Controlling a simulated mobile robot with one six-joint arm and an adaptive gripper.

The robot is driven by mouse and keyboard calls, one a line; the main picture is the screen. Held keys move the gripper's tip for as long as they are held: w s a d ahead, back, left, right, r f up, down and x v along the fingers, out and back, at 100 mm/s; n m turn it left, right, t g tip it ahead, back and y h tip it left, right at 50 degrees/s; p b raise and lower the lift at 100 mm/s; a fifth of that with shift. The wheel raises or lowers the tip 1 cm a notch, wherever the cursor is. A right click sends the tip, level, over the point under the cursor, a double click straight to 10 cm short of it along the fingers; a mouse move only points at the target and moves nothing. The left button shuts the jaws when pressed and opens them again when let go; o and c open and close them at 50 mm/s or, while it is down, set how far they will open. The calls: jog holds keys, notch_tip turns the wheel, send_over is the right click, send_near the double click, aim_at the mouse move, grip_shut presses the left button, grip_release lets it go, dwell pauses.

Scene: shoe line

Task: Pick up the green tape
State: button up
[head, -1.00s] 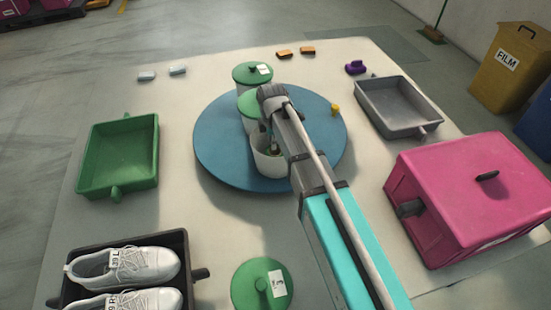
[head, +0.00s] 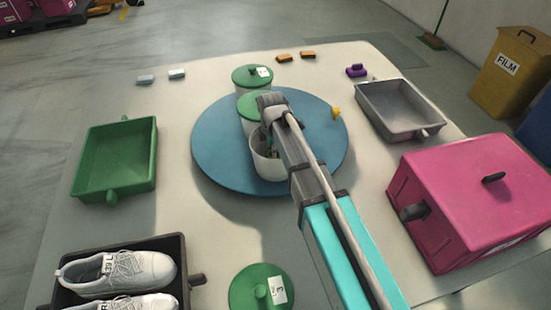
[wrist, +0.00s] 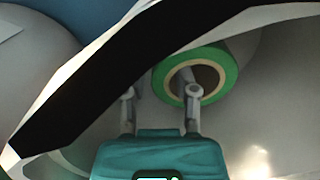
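The green tape (wrist: 231,75) is a ring with a pale inner core, inside the open white pot (head: 268,172) on the blue turntable. In the wrist view it leans near the pot's inner wall. My gripper (wrist: 158,90) reaches down into this pot with its two fingers apart. The right finger overlaps the tape's hole and the left finger is outside the ring, so the tape's left side lies between them in the picture. I cannot tell whether either finger touches it. In the head view the pot and my arm hide the tape.
Two green-lidded pots (head: 252,76) stand behind on the blue turntable (head: 222,165). A small yellow item (head: 336,112) is at its right. A green tray (head: 118,160), grey tray (head: 400,110), pink box (head: 490,190), shoe tray (head: 180,250) and loose green lid (head: 262,290) surround it.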

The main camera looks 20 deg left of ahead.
jog(key=shift+c, duration=0.3)
grip_shut()
jog(key=shift+r, duration=0.15)
notch_tip(320, 180, up, 10)
jog(key=p, duration=1)
jog(key=shift+r, duration=0.1)
dwell(0.8)
jog(key=shift+r+p, duration=2.05)
jog(key=shift+p, duration=0.25)
